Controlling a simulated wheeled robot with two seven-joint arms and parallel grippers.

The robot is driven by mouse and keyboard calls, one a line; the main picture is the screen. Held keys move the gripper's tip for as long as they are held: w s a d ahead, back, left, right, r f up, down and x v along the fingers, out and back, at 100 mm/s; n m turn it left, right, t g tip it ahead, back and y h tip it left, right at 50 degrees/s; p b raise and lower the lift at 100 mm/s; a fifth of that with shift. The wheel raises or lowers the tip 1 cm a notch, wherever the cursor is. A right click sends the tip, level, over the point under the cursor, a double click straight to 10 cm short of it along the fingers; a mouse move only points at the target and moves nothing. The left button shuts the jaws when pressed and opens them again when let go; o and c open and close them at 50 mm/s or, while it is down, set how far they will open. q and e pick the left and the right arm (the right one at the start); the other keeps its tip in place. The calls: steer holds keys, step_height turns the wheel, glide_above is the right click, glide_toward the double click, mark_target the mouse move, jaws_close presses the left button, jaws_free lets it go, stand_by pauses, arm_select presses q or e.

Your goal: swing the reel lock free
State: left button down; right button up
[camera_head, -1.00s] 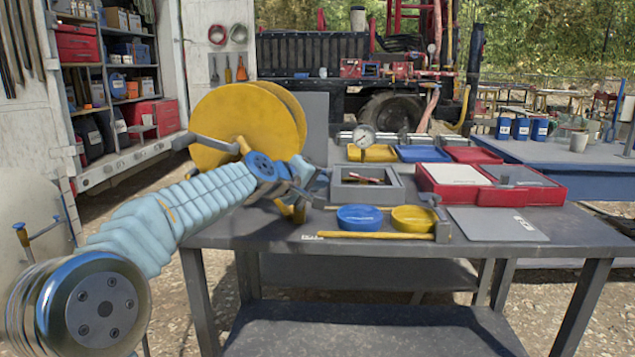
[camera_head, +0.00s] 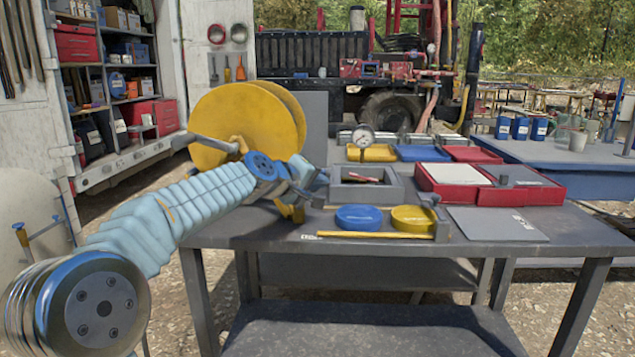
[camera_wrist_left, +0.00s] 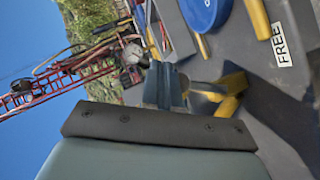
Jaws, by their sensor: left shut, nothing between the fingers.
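The yellow cable reel (camera_head: 225,120) stands at the left end of the grey workbench. A yellow lock piece (camera_head: 290,212) shows low beside it, just under my left wrist; it also shows in the left wrist view (camera_wrist_left: 232,90). My left gripper (camera_head: 316,180) is by the reel's right side, partly hidden by its own wrist. In the left wrist view my left gripper (camera_wrist_left: 165,85) is shut and empty, close to the yellow lock piece; I cannot tell whether they touch. A white FREE label (camera_wrist_left: 281,45) lies on the bench near the lock. My right gripper is not in view.
A grey open box (camera_head: 367,193), a blue round dish (camera_head: 358,218) and a yellow round dish (camera_head: 413,219) stand right of my gripper. A yellow bar (camera_head: 370,234) lies along the front. A red case (camera_head: 525,192) stands farther right. A pressure gauge (camera_head: 363,137) is behind.

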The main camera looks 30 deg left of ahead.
arm_select(q)
steer(key=shift+r+p, duration=0.75)
steer(key=shift+r, duration=0.1)
steer(key=s+r, duration=0.8)
steer(key=s, duration=0.2)
steer(key=shift+a+r+p, duration=0.25)
steer(key=shift+p, duration=0.05)
